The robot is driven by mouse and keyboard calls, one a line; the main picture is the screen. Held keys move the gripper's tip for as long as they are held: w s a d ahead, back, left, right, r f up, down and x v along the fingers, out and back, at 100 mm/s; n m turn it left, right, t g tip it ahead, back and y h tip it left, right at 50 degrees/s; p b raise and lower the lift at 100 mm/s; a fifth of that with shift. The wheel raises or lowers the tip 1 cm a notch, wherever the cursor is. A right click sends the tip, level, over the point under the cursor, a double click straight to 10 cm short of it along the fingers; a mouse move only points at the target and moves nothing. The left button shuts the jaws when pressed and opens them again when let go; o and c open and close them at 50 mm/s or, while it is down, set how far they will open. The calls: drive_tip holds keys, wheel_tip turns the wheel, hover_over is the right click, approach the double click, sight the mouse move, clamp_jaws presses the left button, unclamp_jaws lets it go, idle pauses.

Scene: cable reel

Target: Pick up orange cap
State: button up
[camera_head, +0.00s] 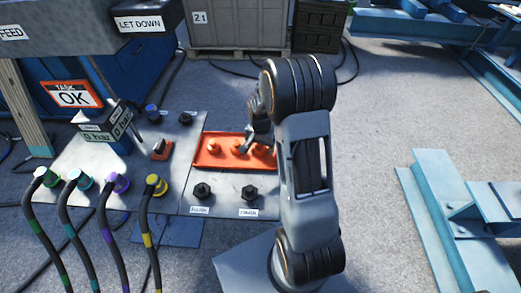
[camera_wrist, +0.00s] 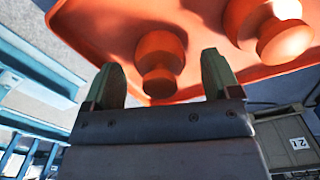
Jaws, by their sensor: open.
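Several orange caps stand knob-up in a shallow orange tray on the metal panel. In the head view one cap (camera_head: 214,146) is at the left, another (camera_head: 238,148) in the middle, and a third (camera_head: 261,150) beside my arm. My gripper (camera_head: 250,142) is low over the tray, partly hidden by my arm. In the wrist view my open gripper (camera_wrist: 161,64) has one orange cap (camera_wrist: 160,48) lined up between its two fingers, with gaps on both sides. Another cap (camera_wrist: 272,28) is to the right, outside the fingers. I cannot tell which head-view cap is between the fingers.
The orange tray (camera_head: 203,159) has a raised rim. Two dark knobs (camera_head: 202,190) (camera_head: 250,192) stand in front of it. Hoses with coloured connectors (camera_head: 118,183) are at the left. A label box (camera_head: 100,131) stands behind them.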

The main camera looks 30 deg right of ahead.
drive_tip(key=shift+f, duration=0.45)
drive_tip(key=shift+c, duration=0.3)
drive_tip(key=c, duration=1)
drive_tip(key=shift+r, duration=0.15)
